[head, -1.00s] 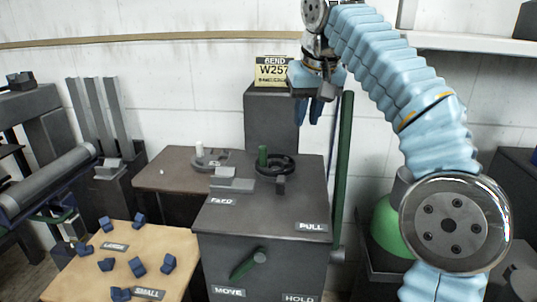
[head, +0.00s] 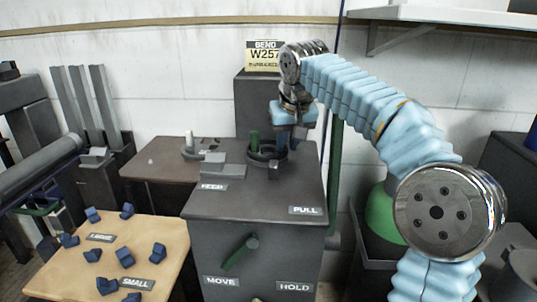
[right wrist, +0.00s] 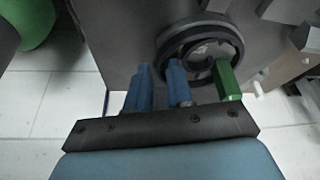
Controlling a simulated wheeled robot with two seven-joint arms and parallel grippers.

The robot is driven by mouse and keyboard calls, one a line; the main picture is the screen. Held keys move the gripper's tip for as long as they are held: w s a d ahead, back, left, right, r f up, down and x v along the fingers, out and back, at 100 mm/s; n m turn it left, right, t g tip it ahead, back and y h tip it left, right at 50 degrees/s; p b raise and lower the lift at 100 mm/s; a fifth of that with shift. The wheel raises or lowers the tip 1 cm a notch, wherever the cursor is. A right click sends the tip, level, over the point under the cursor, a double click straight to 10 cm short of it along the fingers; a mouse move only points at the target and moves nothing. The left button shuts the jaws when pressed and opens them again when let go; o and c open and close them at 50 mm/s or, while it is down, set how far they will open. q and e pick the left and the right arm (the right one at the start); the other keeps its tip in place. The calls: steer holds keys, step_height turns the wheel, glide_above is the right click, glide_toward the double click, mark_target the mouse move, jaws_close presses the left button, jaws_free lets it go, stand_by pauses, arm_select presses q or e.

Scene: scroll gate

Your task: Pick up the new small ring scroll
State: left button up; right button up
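A dark ring (head: 262,159) lies on top of the grey machine (head: 262,190), by a short green upright peg (head: 254,141). In the right wrist view the ring (right wrist: 204,27) is ahead of my fingers, with the green peg (right wrist: 229,83) to the right of them. My right gripper (head: 284,146) points down over the ring's right side. In the right wrist view its two blue fingers (right wrist: 159,80) stand apart, one overlapping the ring and one outside its left edge. I cannot tell whether they touch it. My left gripper is not in view.
A wooden table (head: 62,272) at front left holds several small blue blocks. A grey piece with a white peg (head: 189,140) sits on the brown table (head: 150,165). A green lever (head: 239,252) is on the machine's front. A green pole (head: 334,180) stands at its right.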

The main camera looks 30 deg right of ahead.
jaws_close()
steer(key=shift+r, duration=0.15)
